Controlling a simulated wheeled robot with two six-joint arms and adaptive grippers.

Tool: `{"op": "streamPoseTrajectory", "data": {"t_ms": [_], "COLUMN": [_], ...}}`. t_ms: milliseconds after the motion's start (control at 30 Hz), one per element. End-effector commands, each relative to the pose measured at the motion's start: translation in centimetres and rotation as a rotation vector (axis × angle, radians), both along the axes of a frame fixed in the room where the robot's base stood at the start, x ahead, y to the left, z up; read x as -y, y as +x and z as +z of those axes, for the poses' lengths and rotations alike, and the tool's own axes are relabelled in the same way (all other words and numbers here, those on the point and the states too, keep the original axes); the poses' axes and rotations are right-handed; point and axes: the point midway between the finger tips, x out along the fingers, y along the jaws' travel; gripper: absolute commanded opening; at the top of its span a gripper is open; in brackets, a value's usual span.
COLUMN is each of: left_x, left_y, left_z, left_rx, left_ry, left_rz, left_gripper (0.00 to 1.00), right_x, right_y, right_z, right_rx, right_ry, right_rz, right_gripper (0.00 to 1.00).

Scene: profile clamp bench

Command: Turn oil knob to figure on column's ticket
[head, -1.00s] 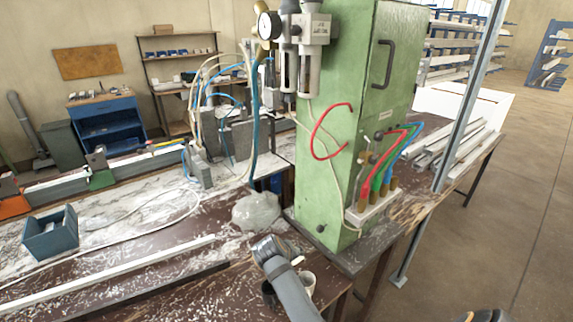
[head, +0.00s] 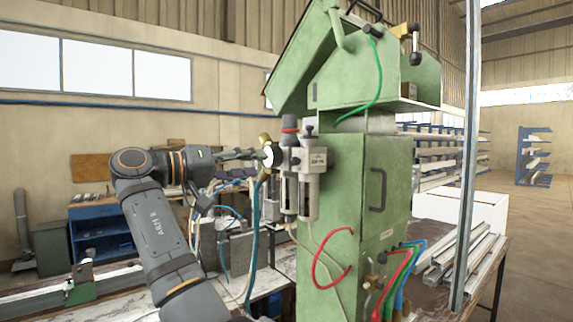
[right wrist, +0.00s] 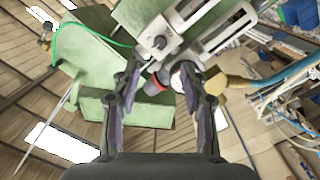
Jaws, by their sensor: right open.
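The air service unit hangs on the left side of the green column (head: 345,190), with two clear bowls. A red-topped knob (head: 289,123) stands on its left part; a smaller black knob (head: 309,131), probably the oil knob, tops the white right part (head: 315,160). My right gripper (head: 258,153) is left of the unit, close to the round gauge (head: 268,157). In the right wrist view its open jaws (right wrist: 162,68) flank the red knob (right wrist: 155,84), with the black knob (right wrist: 160,42) beyond; contact is unclear. A small pale label (head: 386,234) on the column is unreadable. My left gripper is out of view.
A brass fitting (head: 265,140) and blue hose (head: 255,225) sit beside the gauge. A red hose loop (head: 318,268) hangs low on the column. A metal post (head: 471,150) stands at right. A green hooded machine head (head: 350,75) overhangs the unit.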

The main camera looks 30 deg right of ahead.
Motion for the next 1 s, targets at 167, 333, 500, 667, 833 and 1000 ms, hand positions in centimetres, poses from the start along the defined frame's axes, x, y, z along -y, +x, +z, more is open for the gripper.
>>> {"op": "streamPoseTrajectory", "data": {"t_ms": [167, 333, 500, 667, 833, 1000], "left_x": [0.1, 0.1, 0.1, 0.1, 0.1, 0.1], "left_y": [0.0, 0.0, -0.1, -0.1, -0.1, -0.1], "left_z": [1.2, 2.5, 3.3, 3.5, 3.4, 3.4], "left_rx": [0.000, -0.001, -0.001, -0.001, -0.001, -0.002], "left_ry": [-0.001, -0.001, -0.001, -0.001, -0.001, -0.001], "left_rz": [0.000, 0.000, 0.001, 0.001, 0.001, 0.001], "left_gripper": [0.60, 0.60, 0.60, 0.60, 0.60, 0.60], "right_x": [3.3, 6.9, 9.3, 10.1, 10.1, 10.1], "right_y": [0.1, 0.3, 0.4, 0.4, 0.4, 0.4], "right_z": [0.3, 0.3, 0.2, 0.0, -0.1, -0.1], "right_rx": [0.000, -0.001, -0.001, 0.000, 0.000, 0.000], "right_ry": [0.002, 0.001, 0.001, 0.001, 0.001, 0.001], "right_rz": [-0.002, -0.003, -0.001, 0.001, 0.001, 0.001], "right_gripper": [0.44, 0.44, 0.44, 0.44, 0.44, 0.26]}}
